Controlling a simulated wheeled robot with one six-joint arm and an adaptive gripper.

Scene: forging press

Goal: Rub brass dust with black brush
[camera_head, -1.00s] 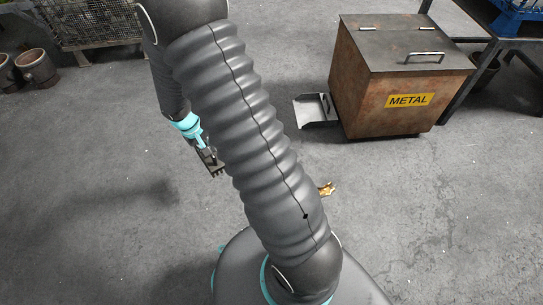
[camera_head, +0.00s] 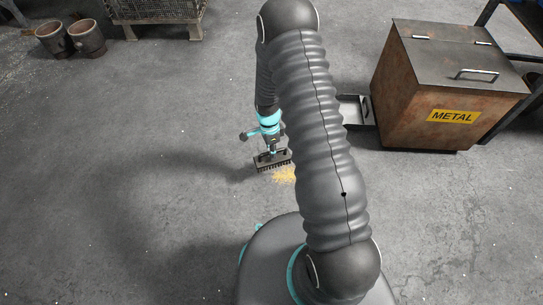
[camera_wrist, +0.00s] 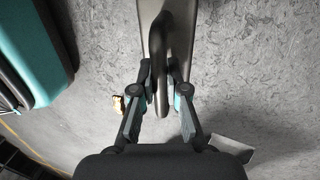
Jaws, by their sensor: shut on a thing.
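My gripper (camera_head: 269,146) is low over the floor, left of my arm in the head view. In the wrist view my gripper (camera_wrist: 161,84) is shut on the dark handle of the black brush (camera_wrist: 176,35). In the head view the black brush (camera_head: 272,162) points its bristles down at the floor. The brass dust (camera_head: 285,175) is a small golden patch just below and right of the bristles, partly hidden by my arm. Whether the bristles touch the dust or floor is unclear.
A rusty bin labelled METAL (camera_head: 440,85) stands at the upper right. A grey dustpan (camera_head: 355,111) lies against its left side, partly behind my arm. Two pots (camera_head: 86,38) and a wire crate (camera_head: 158,12) are at the upper left. The floor between is clear.

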